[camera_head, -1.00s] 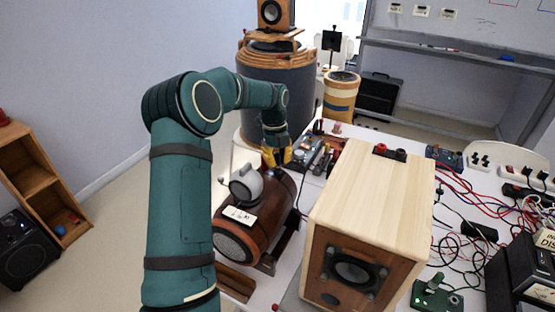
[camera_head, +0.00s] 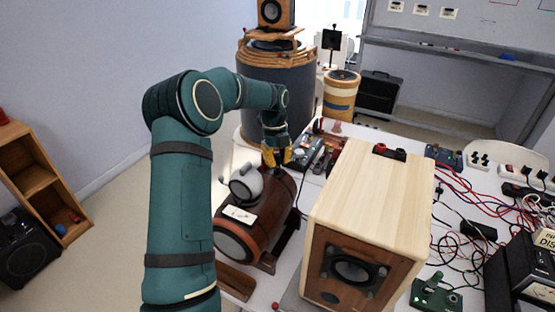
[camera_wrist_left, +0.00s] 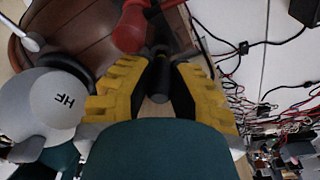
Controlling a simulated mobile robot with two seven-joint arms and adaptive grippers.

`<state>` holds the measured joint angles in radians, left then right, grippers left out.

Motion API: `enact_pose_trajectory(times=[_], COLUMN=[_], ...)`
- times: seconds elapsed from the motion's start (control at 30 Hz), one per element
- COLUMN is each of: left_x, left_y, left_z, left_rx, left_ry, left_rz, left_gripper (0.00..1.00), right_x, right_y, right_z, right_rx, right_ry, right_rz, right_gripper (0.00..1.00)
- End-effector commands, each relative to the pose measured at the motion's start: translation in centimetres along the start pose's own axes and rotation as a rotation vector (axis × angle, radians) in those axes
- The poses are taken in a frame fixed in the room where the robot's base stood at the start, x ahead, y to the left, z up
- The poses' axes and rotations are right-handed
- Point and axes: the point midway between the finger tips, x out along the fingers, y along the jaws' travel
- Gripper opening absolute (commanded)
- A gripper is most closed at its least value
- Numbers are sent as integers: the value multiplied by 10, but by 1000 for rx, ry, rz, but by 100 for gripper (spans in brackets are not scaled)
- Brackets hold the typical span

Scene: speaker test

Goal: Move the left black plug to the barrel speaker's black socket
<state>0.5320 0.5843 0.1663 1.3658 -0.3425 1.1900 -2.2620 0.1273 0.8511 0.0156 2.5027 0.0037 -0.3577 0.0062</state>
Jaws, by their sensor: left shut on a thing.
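The barrel speaker (camera_head: 275,205) is a brown wooden barrel lying on its side on a wooden stand, with a grey dome unit (camera_head: 245,184) on top. My left gripper (camera_head: 277,157), with yellow fingers, is at the barrel's far end. In the left wrist view it is shut on a black plug (camera_wrist_left: 158,76), held between the dark fingertip pads. A red plug or connector (camera_wrist_left: 129,30) is just beside the black one, close to the barrel's wooden surface (camera_wrist_left: 60,25). The black socket cannot be made out. My right gripper is not in view.
A pale wooden box speaker (camera_head: 375,195) stands right of the barrel on the white table. Tangled red and black cables (camera_head: 480,205) lie farther right. A large grey drum (camera_head: 290,85) stands behind. Small devices (camera_head: 308,150) sit beyond the gripper.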

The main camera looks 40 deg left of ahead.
Motion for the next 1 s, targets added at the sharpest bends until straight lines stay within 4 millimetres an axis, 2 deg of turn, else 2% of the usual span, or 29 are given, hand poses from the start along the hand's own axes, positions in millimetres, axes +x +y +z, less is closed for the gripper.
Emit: enact_pose_trajectory(times=[0.93,0.97,1.0], left_x=[17,16,16], left_y=[0,0,0], left_z=[2,2,2], left_rx=[-1,0,0], left_ry=[1,1,1], left_rz=[2,1,1], left_gripper=[0,30,44], right_x=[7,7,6], right_y=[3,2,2], right_z=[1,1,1], right_rx=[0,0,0], right_ry=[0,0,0], right_rz=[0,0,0], right_gripper=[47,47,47])
